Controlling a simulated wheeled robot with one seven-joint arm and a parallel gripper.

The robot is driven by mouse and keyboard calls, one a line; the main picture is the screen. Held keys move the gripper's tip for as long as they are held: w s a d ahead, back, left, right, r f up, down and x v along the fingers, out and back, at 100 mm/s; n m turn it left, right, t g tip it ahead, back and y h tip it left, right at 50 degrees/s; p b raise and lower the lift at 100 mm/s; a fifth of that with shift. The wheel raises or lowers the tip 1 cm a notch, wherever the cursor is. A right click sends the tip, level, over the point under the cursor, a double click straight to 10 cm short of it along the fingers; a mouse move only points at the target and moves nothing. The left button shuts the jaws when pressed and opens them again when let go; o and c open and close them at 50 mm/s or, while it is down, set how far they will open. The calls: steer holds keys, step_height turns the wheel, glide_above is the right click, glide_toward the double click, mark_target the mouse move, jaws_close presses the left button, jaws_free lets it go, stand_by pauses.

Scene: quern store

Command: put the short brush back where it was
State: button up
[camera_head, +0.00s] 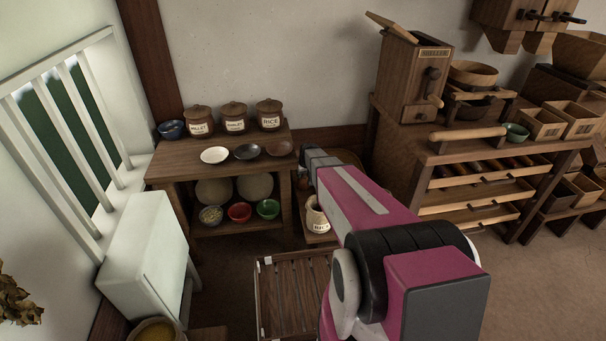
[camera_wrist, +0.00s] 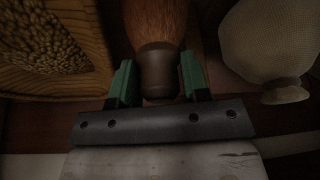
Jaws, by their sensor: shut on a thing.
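My gripper (camera_wrist: 160,88) is shut on the dark round base of the short brush (camera_wrist: 158,28), between its two green-padded fingers. The brush's reddish-brown fibrous part points away, up the wrist view, and its far end is cut off by the frame edge. In the head view my wrist (camera_head: 322,160) is at the right end of the low wooden table (camera_head: 180,172); the brush and the fingertips cannot be made out there. Whether the brush touches anything beneath it is not clear.
In the wrist view, a wooden box of grain (camera_wrist: 45,40) lies close left and a pale rounded bag-like thing (camera_wrist: 272,45) close right. The table holds lidded jars (camera_head: 234,118) and small dishes (camera_head: 214,155). A slatted crate (camera_head: 290,290) stands on the floor; a workbench (camera_head: 420,150) is right.

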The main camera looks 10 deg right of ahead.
steer(key=shift+w+f, duration=0.3)
steer(key=shift+f, duration=0.05)
steer(key=shift+f, duration=0.1)
steer(key=o, duration=0.9)
steer(key=v, duration=1.2)
